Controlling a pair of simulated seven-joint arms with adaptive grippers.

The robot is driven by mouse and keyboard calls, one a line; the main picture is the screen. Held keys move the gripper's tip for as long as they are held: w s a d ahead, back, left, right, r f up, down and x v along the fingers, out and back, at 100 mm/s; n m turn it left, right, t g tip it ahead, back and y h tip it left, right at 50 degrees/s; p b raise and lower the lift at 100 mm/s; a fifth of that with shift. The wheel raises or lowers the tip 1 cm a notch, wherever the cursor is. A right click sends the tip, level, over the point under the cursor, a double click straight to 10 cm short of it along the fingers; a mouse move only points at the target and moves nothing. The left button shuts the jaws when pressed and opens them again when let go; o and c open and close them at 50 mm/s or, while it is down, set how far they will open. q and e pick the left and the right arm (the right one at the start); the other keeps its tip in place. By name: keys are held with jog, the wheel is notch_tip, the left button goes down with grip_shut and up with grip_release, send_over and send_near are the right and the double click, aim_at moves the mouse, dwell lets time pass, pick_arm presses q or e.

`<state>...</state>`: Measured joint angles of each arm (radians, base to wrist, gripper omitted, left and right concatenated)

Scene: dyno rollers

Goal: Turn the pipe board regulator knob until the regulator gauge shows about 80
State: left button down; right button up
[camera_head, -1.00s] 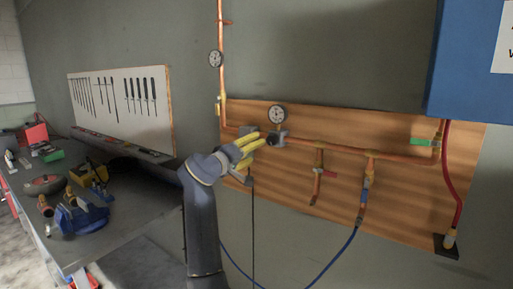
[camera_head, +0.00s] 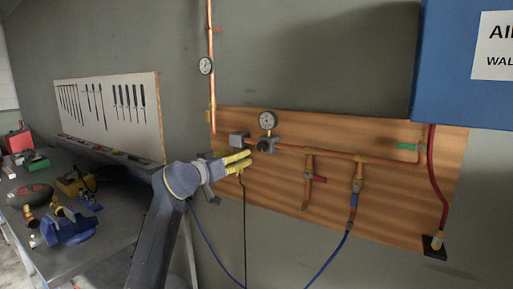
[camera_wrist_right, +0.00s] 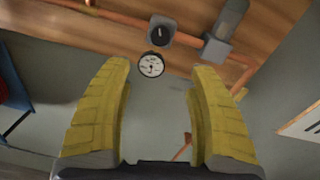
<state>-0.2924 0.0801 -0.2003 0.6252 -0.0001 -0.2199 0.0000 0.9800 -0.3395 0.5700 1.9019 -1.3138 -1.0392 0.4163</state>
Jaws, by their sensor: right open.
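The regulator (camera_head: 267,144) is a grey block with a dark knob on the copper pipe of the wooden board. It also shows at the top of the right wrist view, with its dark round knob (camera_wrist_right: 160,31) facing the camera. The regulator gauge (camera_head: 268,120) is a round white dial above it; in the inverted wrist view the gauge (camera_wrist_right: 151,65) lies below the knob. Its reading is too small to tell. My right gripper (camera_head: 250,159), with yellow fingers, is open and empty, just left of and below the knob, apart from it. My left gripper is out of view.
A second gauge (camera_head: 206,66) sits on the vertical pipe. A grey box (camera_head: 239,140) is left of the regulator. A red-handled valve (camera_head: 318,179) and a blue hose hang right. A blue cabinet (camera_head: 440,75) is at upper right; a cluttered bench (camera_head: 100,240) stands left.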

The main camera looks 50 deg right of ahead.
send_near(261, 146)
jog(key=d, duration=0.6)
jog(key=w+d, duration=0.1)
jog(key=d, duration=0.1)
jog(key=shift+w+d, duration=0.2)
jog(key=shift+d, duration=0.05)
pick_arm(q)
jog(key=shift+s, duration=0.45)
pick_arm(e)
jog(key=shift+w+d, duration=0.15)
jog(key=shift+d, duration=0.7)
jog(key=shift+c, duration=0.2)
grip_shut()
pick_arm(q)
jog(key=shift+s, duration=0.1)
pick_arm(e)
jog(key=shift+m, duration=2.2)
